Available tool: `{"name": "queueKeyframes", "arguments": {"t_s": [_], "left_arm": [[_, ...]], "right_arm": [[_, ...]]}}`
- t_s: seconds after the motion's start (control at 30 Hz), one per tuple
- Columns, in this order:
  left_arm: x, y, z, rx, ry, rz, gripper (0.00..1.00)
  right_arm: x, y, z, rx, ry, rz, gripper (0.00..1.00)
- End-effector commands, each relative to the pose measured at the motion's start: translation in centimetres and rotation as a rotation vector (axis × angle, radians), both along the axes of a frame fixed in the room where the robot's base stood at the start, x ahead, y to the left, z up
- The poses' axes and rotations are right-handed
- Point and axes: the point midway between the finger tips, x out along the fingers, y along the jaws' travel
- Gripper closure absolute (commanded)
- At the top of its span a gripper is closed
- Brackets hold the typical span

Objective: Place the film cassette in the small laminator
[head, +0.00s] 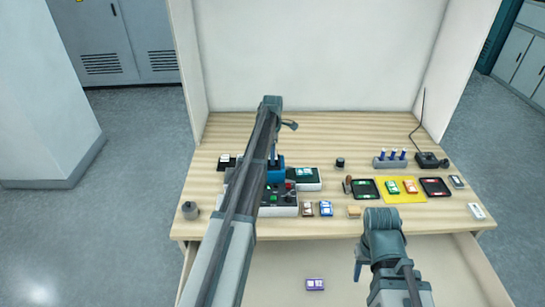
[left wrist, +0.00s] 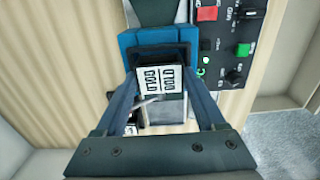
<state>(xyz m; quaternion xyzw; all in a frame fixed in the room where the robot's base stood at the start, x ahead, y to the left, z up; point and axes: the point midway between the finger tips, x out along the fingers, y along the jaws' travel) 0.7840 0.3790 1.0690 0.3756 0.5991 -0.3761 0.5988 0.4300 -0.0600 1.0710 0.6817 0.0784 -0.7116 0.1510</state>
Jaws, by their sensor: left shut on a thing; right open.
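My left gripper (head: 274,158) reaches down over the back of the small laminator, beside its blue part (head: 275,175). In the left wrist view its two blue fingers (left wrist: 160,75) are shut on a white piece with black markings, apparently the film cassette (left wrist: 161,79). The cassette is at the opening of the blue housing (left wrist: 128,42); I cannot tell how far inside it sits. The laminator's control panel (left wrist: 235,45) has a red button, green lights and black knobs. My right gripper (head: 362,262) is open and empty, in front of the table edge; its fingers are partly hidden.
Coloured cassettes lie on a yellow mat (head: 404,196) between two dark trays (head: 364,183). A rack of blue-topped tubes (head: 390,160) and a black device with an antenna (head: 430,160) stand behind. A small weight (head: 190,210) stands front left.

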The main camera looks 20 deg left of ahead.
Motion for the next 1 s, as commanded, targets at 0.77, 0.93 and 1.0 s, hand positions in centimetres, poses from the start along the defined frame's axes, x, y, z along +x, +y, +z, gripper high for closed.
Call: {"name": "queueKeyframes", "arguments": {"t_s": [0.77, 0.93, 1.0], "left_arm": [[0.0, 0.0, 0.1, 0.0, 0.0, 0.0, 0.0], [0.0, 0.0, 1.3, 0.0, 0.0, 0.0, 0.0], [0.0, 0.0, 2.1, 0.0, 0.0, 0.0, 0.0]], "right_arm": [[0.0, 0.0, 0.1, 0.0, 0.0, 0.0, 0.5], [0.0, 0.0, 1.3, 0.0, 0.0, -0.002, 0.5], [0.0, 0.0, 2.1, 0.001, 0.0, -0.003, 0.5]]}}
